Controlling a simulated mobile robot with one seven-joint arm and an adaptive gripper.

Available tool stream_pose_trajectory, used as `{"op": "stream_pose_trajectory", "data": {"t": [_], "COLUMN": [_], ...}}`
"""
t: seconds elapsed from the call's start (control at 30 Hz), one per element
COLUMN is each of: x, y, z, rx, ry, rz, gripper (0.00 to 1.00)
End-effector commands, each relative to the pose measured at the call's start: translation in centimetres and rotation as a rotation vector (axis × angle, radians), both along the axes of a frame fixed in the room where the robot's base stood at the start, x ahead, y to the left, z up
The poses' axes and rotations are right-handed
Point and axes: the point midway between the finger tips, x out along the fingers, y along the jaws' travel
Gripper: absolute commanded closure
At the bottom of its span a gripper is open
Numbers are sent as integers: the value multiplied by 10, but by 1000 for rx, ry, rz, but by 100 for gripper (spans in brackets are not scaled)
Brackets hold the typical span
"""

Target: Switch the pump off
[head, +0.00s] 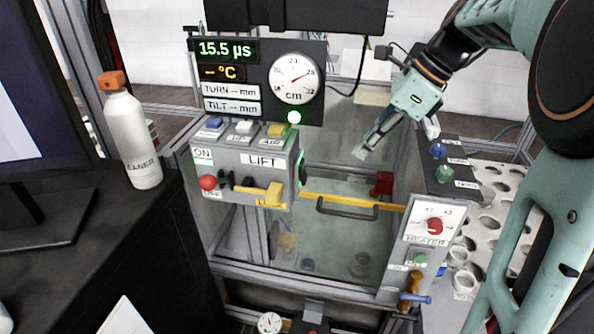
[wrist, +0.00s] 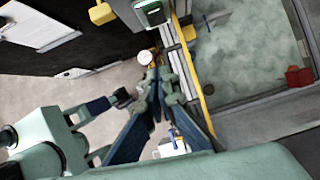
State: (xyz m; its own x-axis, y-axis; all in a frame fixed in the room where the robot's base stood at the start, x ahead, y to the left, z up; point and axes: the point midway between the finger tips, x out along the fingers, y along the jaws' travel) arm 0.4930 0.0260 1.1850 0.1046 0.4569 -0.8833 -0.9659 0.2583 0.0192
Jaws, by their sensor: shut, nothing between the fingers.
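My gripper (head: 368,160) is shut and empty in the head view, pointing down and left above the far right of the tank. In the wrist view its fingers converge at their tips (wrist: 157,88). No label that I can read clearly says pump. A grey control box (head: 228,160) left of centre has an ON label, a red knob (head: 208,182) by an OFF label, black levers and a yellow lever (head: 272,195). My gripper is apart from this box. Below the heater panel (head: 430,224) is a small green button (head: 420,258) with an unclear label.
A yellow bar (head: 345,203) and black handle (head: 347,211) cross the tank front. A red block (head: 382,184) stands at its right. A white bottle (head: 131,135) with an orange cap stands on the dark left bench. A perforated white rack (head: 500,185) lies right.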

Motion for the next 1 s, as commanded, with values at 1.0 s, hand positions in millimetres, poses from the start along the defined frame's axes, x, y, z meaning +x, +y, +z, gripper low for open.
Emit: {"op": "stream_pose_trajectory", "data": {"t": [1.0], "x": [6], "y": [36], "z": [-64], "rx": [-20], "ry": [-10], "rz": [71], "gripper": [100]}}
